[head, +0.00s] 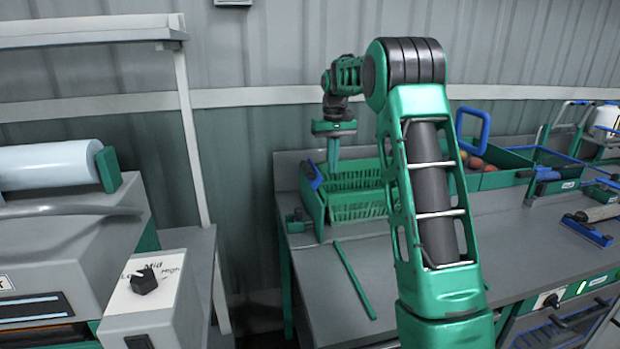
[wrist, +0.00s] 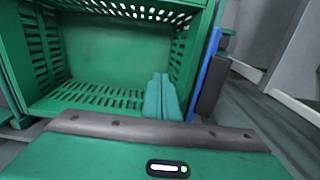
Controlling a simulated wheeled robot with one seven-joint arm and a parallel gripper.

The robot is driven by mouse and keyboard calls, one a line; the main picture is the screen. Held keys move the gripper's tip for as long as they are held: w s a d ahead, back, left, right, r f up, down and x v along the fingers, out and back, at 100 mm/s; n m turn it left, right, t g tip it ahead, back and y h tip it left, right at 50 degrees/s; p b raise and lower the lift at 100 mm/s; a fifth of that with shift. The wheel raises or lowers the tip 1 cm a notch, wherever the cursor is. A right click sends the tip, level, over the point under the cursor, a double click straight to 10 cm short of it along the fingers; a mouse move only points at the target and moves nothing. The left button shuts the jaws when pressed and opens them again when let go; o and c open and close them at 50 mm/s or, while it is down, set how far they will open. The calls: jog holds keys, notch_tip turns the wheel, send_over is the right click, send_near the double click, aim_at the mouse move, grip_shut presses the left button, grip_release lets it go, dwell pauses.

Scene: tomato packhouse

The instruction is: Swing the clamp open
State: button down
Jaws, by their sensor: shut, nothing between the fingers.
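A green slatted crate (head: 357,211) stands at the left end of the grey bench. A blue lever-like part (head: 313,175) shows at its left side, probably the clamp; I cannot tell its position for sure. In the wrist view a blue bar (wrist: 206,72) with a dark grey block (wrist: 212,84) beside it runs along the crate's right wall. My gripper (head: 333,171) points down over the crate's left part. In the wrist view its teal fingers (wrist: 162,98) are together and empty, in front of the crate's inside (wrist: 100,55), apart from the blue bar.
A thin green bar (head: 354,280) lies on the bench in front of the crate. A small green fitting (head: 295,221) sits at the crate's front left. Green bins (head: 505,178) with round produce stand to the right. A machine with a dial (head: 144,280) stands left.

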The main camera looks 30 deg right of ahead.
aim_at(308, 166)
jog(key=shift+f, duration=0.35)
jog(key=shift+a, duration=0.1)
jog(key=shift+w+a, duration=0.35)
jog(key=shift+a, duration=0.9)
jog(key=shift+w+a, duration=0.4)
jog(key=shift+a, duration=0.8)
jog(key=shift+w+a, duration=0.35)
jog(key=shift+a, duration=0.9)
jog(key=shift+r, duration=0.6)
jog(key=shift+s+d+r, duration=0.1)
jog(key=shift+d+r, duration=0.25)
jog(key=shift+r, duration=0.95)
jog(key=shift+s+d+r, duration=0.1)
jog(key=shift+d+r, duration=0.25)
jog(key=shift+r, duration=0.95)
jog(key=shift+s+d+r, duration=0.1)
jog(key=shift+d+r, duration=0.25)
jog(key=shift+r, duration=0.95)
